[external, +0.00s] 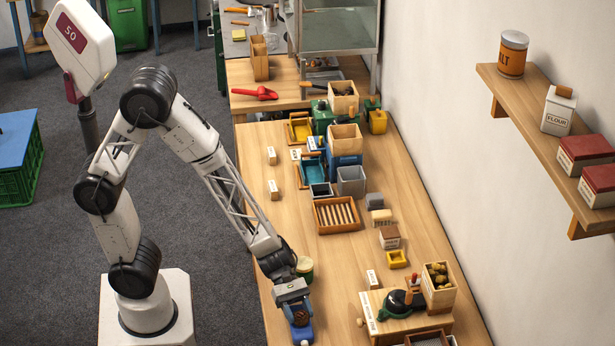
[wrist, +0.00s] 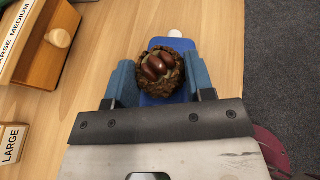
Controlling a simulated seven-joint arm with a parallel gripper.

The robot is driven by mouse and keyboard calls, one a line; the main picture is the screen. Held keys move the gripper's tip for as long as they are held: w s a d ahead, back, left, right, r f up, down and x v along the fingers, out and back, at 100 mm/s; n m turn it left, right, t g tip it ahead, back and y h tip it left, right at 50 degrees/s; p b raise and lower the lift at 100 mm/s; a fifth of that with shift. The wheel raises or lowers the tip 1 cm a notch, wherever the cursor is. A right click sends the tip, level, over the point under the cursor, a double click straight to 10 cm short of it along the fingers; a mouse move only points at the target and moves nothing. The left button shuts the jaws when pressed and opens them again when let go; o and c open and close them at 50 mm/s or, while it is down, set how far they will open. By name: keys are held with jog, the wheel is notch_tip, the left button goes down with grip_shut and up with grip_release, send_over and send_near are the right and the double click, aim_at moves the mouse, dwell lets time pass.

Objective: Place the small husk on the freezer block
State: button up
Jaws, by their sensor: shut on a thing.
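My gripper (external: 298,312) is low over the near left edge of the table in the external view. In the wrist view its two blue fingers stand on either side of a brown spiny husk (wrist: 160,80) and are shut on it. The husk is open at the top, with shiny chestnuts showing inside. The blue freezer block (wrist: 158,100) with a white cap lies directly under the husk; its blue end also shows below the gripper in the external view (external: 302,335). I cannot tell whether the husk touches the block.
A wooden box with a knob (wrist: 50,50) and a LARGE label block (wrist: 11,143) are at the left in the wrist view. A slatted wooden tray (external: 337,215) sits farther back. Bare table lies between them.

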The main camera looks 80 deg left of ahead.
jog(key=shift+f, duration=0.1)
jog(key=o, duration=0.9)
jog(key=shift+a+r, duration=0.1)
jog(key=shift+r, duration=0.1)
jog(key=shift+a+r, duration=0.1)
jog(key=shift+a, duration=0.05)
jog(key=shift+v, duration=5.75)
jog(key=shift+r, duration=0.1)
